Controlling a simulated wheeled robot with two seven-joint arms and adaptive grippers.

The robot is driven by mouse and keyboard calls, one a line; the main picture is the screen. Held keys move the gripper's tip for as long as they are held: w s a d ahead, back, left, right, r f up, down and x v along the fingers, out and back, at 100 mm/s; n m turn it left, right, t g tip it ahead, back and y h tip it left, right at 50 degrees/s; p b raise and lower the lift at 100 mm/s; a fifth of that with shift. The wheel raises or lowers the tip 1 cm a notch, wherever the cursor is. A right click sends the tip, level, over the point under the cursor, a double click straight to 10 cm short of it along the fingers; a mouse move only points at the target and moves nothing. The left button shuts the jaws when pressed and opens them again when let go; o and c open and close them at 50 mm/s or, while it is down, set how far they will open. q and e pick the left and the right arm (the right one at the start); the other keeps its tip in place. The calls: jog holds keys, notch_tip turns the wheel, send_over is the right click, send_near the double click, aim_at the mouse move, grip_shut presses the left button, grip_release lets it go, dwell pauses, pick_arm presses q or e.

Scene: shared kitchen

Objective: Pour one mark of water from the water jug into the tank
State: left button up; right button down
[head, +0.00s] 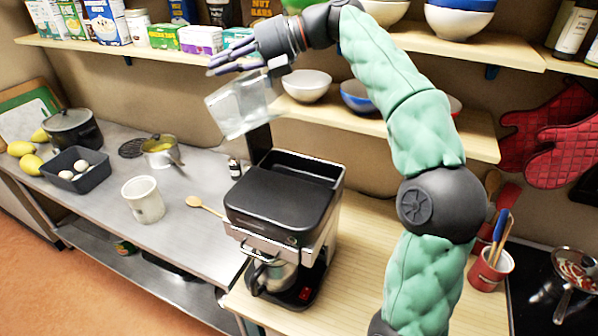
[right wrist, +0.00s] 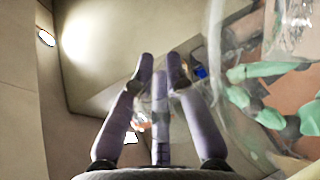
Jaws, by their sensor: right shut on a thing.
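The clear water jug (head: 240,108) hangs in the air, tilted, above and to the left of the black coffee maker (head: 268,210). My right gripper (head: 236,64) is shut on the jug near its upper side. In the right wrist view the purple fingers (right wrist: 160,85) are close together, and the jug's clear wall (right wrist: 222,75) shows beside them, partly out of frame. The tank (head: 300,168) appears as the dark open top of the coffee maker, below and right of the jug. The water level and marks cannot be made out. My left gripper is out of view.
A shelf (head: 400,120) with bowls is behind the arm. A red utensil pot (head: 489,270) stands at right.

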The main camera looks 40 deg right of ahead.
jog(key=shift+s+d+f+b, duration=0.1)
jog(key=shift+d+f+b, duration=0.45)
jog(key=shift+b, duration=0.4)
jog(key=shift+s+d+r+y, duration=0.1)
jog(key=shift+d+r+y, duration=0.15)
jog(key=shift+d+y, duration=0.05)
jog(key=shift+s+d+f+t+b, duration=0.1)
jog(key=shift+s+t+b, duration=0.05)
jog(key=shift+t+b, duration=0.2)
jog(key=shift+d+f+m+b, duration=0.2)
jog(key=shift+m+b, duration=0.1)
jog(key=shift+b, duration=0.15)
jog(key=shift+y, duration=0.4)
jog(key=shift+a, duration=0.1)
jog(key=shift+w+a, duration=0.2)
jog(key=shift+a, duration=0.4)
jog(key=shift+d+f+b, duration=0.1)
jog(key=shift+f+b, duration=0.05)
jog(key=shift+b, duration=0.4)
